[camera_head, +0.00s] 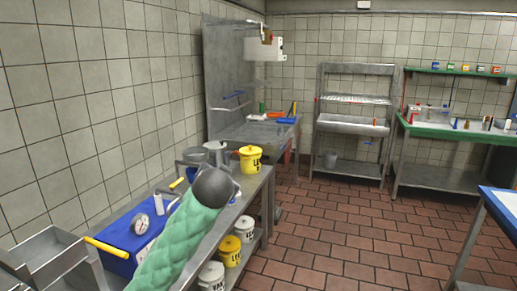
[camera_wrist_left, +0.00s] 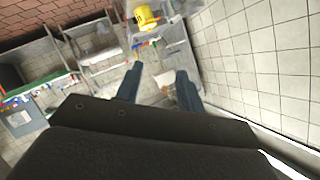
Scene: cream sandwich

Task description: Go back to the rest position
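My left gripper (camera_wrist_left: 158,75) shows in the left wrist view with its two dark fingers apart and nothing between them. It is held up in the air, clear of the surfaces. In the head view my left arm, in a green padded sleeve, rises from the bottom over the steel table (camera_head: 248,190), and its gripper cannot be made out there. My right gripper is in neither view.
A yellow bucket (camera_head: 250,159) and a blue box (camera_head: 138,232) stand on the steel table near my arm. White and yellow tubs (camera_head: 230,250) sit on its lower shelf. Steel shelving (camera_head: 353,122) and a green-edged bench (camera_head: 445,131) stand farther back. The tiled floor (camera_head: 340,235) is clear.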

